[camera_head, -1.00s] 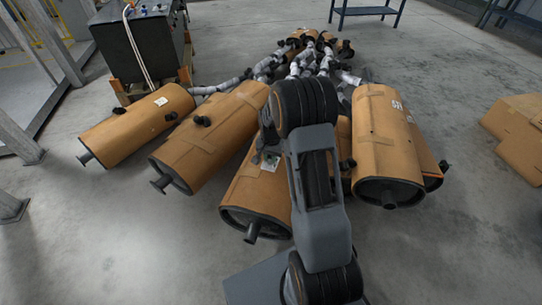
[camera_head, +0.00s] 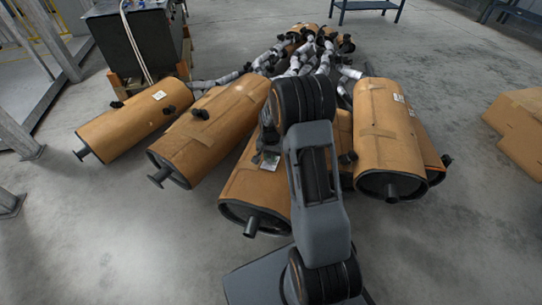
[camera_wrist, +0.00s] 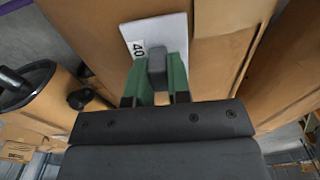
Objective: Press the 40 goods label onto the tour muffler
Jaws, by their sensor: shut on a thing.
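My gripper (camera_wrist: 157,68) has green fingers and is shut on a small grey block at the 40 goods label. The label (camera_wrist: 172,30) is a pale card with a black "40" at its left side. It lies flat over the brown cardboard wrap of a muffler (camera_wrist: 95,22); whether it touches the wrap is hard to tell. In the head view the label (camera_head: 269,163) shows small beside my gripper (camera_head: 267,148), over the middle muffler (camera_head: 250,190). My arm hides much of this muffler. I cannot read which muffler is the tour one.
Two wrapped mufflers (camera_head: 205,135) (camera_head: 125,125) lie to the left, and another (camera_head: 385,130) lies close on the right. Grey pipes (camera_head: 300,65) crowd behind. A cardboard piece (camera_head: 522,125) lies far right. The front floor is clear on both sides.

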